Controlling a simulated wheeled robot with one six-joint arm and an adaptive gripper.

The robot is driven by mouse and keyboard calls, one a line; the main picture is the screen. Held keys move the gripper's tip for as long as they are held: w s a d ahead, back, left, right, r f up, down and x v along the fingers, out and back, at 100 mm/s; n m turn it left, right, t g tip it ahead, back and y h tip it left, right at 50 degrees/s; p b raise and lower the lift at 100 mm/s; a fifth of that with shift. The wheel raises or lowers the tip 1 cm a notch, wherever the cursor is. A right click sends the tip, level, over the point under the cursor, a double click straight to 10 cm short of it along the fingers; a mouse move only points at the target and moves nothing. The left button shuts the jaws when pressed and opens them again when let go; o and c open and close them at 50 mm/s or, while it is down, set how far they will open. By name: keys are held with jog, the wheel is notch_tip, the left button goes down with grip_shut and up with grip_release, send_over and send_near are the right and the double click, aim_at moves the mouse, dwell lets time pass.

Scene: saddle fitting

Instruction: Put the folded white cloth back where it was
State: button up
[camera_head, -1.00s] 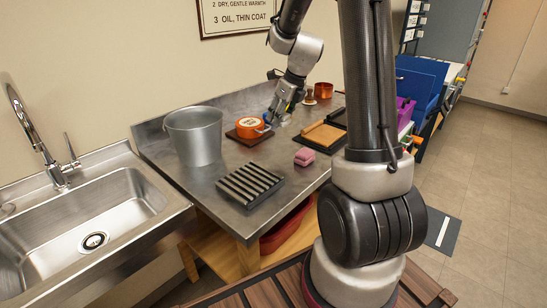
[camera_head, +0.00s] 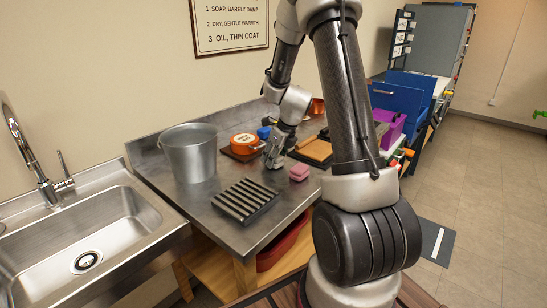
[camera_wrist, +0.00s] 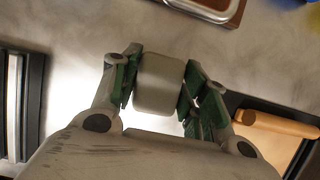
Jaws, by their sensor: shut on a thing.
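My gripper (camera_head: 270,160) is low over the steel counter, in front of the orange tin and left of the pink block. In the wrist view its green-padded fingers (camera_wrist: 160,88) are closed on both sides of a pale, rounded, block-like thing, which appears to be the folded white cloth (camera_wrist: 159,72). It looks greyish in shadow. The counter shows bright beneath it. I cannot tell whether it touches the counter. In the head view the gripper and wrist mostly hide the held cloth.
An orange tin (camera_head: 243,139) sits on a brown board (camera_head: 234,155). A blue thing (camera_head: 264,132) is beside it. A metal bucket (camera_head: 188,152) stands left; a slatted rack (camera_head: 243,200) lies in front. A pink block (camera_head: 299,172) and a tan pad (camera_head: 316,150) are right.

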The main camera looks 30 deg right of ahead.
jog(key=o, duration=1)
jog(key=shift+f, duration=0.15)
jog(key=s+a+r+n, duration=0.1)
jog(key=s+r+n, duration=0.35)
jog(key=r, duration=0.45)
jog(key=s+a+r+n, duration=0.25)
jog(key=s+r, duration=0.25)
jog(key=r, duration=0.3)
jog(key=s+a+r+n, duration=0.1)
jog(key=s+r+n, duration=0.1)
jog(key=s+n, duration=0.5)
jog(key=s+a+r+n+h, duration=0.1)
jog(key=s+n, duration=0.6)
jog(key=n, duration=0.2)
jog(key=s+a+r+n, duration=0.1)
jog(key=s+r+n, duration=0.1)
jog(key=s+n, duration=0.5)
jog(key=shift+s+a+r+n+h, duration=0.3)
jog(key=shift+s+n, duration=0.05)
jog(key=shift+n, duration=0.65)
